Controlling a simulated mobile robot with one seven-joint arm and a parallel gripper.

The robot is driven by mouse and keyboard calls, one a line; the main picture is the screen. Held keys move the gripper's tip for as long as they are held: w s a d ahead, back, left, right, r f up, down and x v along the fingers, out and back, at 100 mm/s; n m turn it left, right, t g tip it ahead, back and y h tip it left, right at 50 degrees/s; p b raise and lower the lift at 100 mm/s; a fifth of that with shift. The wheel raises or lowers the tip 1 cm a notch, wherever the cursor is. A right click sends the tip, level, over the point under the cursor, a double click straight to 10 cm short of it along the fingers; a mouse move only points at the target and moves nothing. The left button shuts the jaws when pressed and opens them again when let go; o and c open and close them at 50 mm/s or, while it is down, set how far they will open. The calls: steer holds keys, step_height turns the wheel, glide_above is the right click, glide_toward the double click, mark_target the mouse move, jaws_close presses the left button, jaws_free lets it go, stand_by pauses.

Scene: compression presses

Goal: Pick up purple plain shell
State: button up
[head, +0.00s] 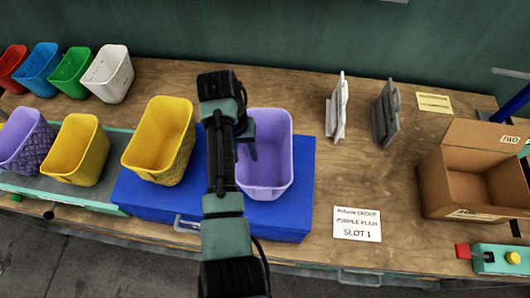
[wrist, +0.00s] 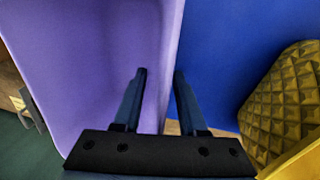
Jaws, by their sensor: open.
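The purple plain shell (head: 275,160) is a smooth, open-topped bin standing on the blue box (head: 293,205), just right of my arm in the head view. In the wrist view its purple wall (wrist: 95,60) fills the left side. My gripper (wrist: 160,95) is open at this shell. Its left finger lies over the purple surface and its right finger over the blue, with the shell's wall edge running between them. I cannot tell whether either finger touches it. In the head view my arm hides part of the gripper (head: 247,145) and the shell's left side.
A yellow textured bin (head: 160,140) stands left of my arm on the blue box. Another yellow bin (head: 78,150) and a purple textured bin (head: 25,142) stand further left. Grey panels (head: 383,115), an order card (head: 357,224) and a cardboard box (head: 470,190) are to the right.

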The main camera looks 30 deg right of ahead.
jaws_close()
stand_by(1.4)
